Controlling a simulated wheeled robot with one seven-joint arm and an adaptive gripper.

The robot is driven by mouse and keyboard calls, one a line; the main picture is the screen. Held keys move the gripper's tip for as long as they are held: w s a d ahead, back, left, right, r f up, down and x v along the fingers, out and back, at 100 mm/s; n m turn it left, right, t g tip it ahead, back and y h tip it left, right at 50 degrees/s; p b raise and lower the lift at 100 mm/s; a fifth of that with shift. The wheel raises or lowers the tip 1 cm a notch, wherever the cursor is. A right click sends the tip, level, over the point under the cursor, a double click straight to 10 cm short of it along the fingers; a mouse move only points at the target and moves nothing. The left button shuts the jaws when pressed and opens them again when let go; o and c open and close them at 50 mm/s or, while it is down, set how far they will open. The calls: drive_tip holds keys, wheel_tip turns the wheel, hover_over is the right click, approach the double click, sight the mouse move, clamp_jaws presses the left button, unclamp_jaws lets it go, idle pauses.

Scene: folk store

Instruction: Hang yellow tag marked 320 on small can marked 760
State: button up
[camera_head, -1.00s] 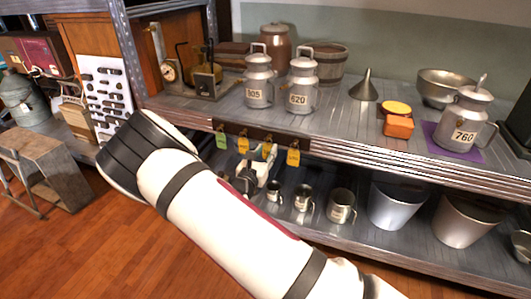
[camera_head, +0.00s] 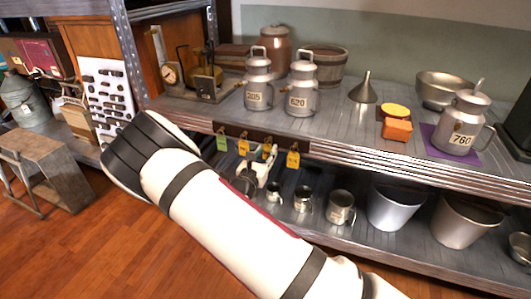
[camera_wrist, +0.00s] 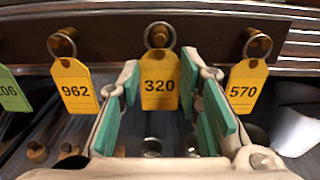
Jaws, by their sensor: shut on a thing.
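The yellow tag marked 320 (camera_wrist: 159,82) hangs by its metal ring on a peg of the dark rail. It also shows in the head view (camera_head: 268,149). My gripper (camera_wrist: 160,90) has its teal-padded fingers on either side of this tag and is shut on it; it also shows just below the rail in the head view (camera_head: 265,166). The ring is still around the peg. The small can marked 760 (camera_head: 461,125) stands upright on a purple mat (camera_head: 438,147) at the right of the upper shelf, away from my gripper.
Yellow tags 962 (camera_wrist: 75,88) and 570 (camera_wrist: 245,88) hang close beside my fingers. A green tag (camera_wrist: 10,92) hangs farther left. Mugs (camera_head: 341,207) stand below.

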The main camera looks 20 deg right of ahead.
drive_tip(key=shift+p+v, duration=0.5)
drive_tip(key=shift+v, duration=0.5)
idle(0.3)
drive_tip(key=shift+s+a+r+p, duration=0.25)
drive_tip(key=shift+s+a+p, duration=0.25)
drive_tip(key=shift+s+p, duration=0.15)
drive_tip(key=shift+s+a+r+p, duration=0.2)
drive_tip(key=shift+s+a+p, duration=0.3)
drive_tip(key=shift+s, duration=0.3)
idle(0.7)
